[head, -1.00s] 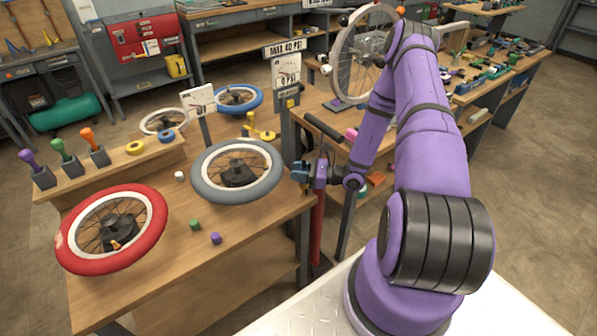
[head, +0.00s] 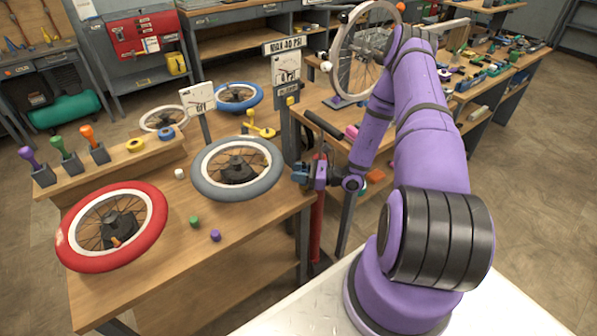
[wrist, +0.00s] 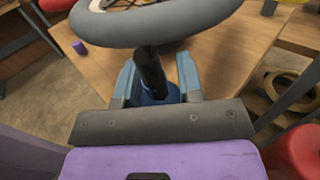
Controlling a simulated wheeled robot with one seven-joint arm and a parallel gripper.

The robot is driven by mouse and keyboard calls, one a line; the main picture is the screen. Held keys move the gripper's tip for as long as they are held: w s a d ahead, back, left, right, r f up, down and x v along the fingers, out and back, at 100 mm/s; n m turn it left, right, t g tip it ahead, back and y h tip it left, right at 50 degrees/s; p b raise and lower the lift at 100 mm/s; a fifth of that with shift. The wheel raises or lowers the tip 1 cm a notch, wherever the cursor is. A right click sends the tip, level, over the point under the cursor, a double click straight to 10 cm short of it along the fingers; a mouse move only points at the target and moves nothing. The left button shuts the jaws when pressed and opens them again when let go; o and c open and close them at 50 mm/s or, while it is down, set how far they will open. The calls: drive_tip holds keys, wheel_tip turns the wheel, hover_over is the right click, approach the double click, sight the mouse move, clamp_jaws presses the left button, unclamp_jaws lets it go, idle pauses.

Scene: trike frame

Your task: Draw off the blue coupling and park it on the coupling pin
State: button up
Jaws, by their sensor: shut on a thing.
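My gripper (head: 302,173) is at the right edge of the wheel bench, just right of the grey-tyred wheel (head: 238,169). In the wrist view its two blue fingers (wrist: 157,72) are shut on the blue coupling (wrist: 160,95), which sits low between them. A black hose or stem (wrist: 150,68) rises from the coupling toward the grey tyre (wrist: 160,25). The wrist view does not show clearly whether the stem touches the tyre. In the head view the gripper hides the coupling. I cannot make out the coupling pin for certain.
A red-tyred wheel (head: 112,226), a green cap (head: 194,221) and a purple cap (head: 215,235) lie on the bench. A gauge post with a MAX 40 PSI sign (head: 282,46) stands behind my gripper. A red cylinder (head: 318,222) stands below it.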

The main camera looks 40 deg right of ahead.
drive_tip(key=shift+f, duration=0.8)
drive_tip(key=o, duration=1.1)
drive_tip(key=v, duration=1)
drive_tip(key=shift+s+d, duration=0.3)
